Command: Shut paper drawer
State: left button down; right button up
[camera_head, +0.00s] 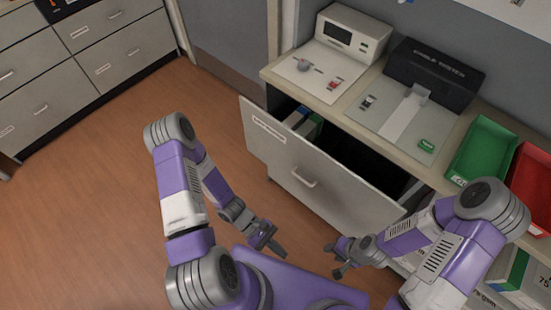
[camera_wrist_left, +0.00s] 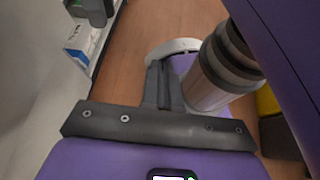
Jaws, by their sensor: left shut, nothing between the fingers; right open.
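The paper drawer (camera_head: 330,187) is pulled out from the cabinet under the counter. Its grey front panel has a bar handle (camera_head: 304,178) and a small label at upper left. Several paper packs (camera_head: 305,122) stand in its left end, and the rest of its inside is dark. My left gripper (camera_head: 276,247) is shut and empty, in front of the drawer and below the handle, apart from it. Its closed fingers also show in the left wrist view (camera_wrist_left: 163,88). My right gripper (camera_head: 338,260) is open and empty, further right, also apart from the drawer front.
The counter (camera_head: 315,93) holds a white device (camera_head: 350,38), a black box (camera_head: 435,72), a green bin (camera_head: 480,150) and a red bin (camera_head: 530,180). Boxed packs (camera_head: 515,275) sit on a low shelf at right. The wooden floor (camera_head: 100,210) at left is clear.

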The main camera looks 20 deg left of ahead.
pick_arm(q)
jog(key=w+a+r+n+t+h, duration=0.2)
jog(key=w+n+t+h, duration=0.1)
jog(key=w+n+t, duration=0.5)
jog(key=n+t+y+b, duration=0.1)
jog(key=n+t+y, duration=0.85)
jog(key=t, duration=0.25)
send_near(279, 152)
jog(key=shift+n+h, duration=0.25)
jog(key=shift+h, duration=0.1)
jog(key=b+x, duration=0.3)
jog(key=x, duration=0.4)
jog(key=shift+a+f, duration=0.1)
jog(key=shift+f, duration=0.1)
pick_arm(e)
notch_tip(279, 152, down, 4)
jog(key=shift+f, duration=0.1)
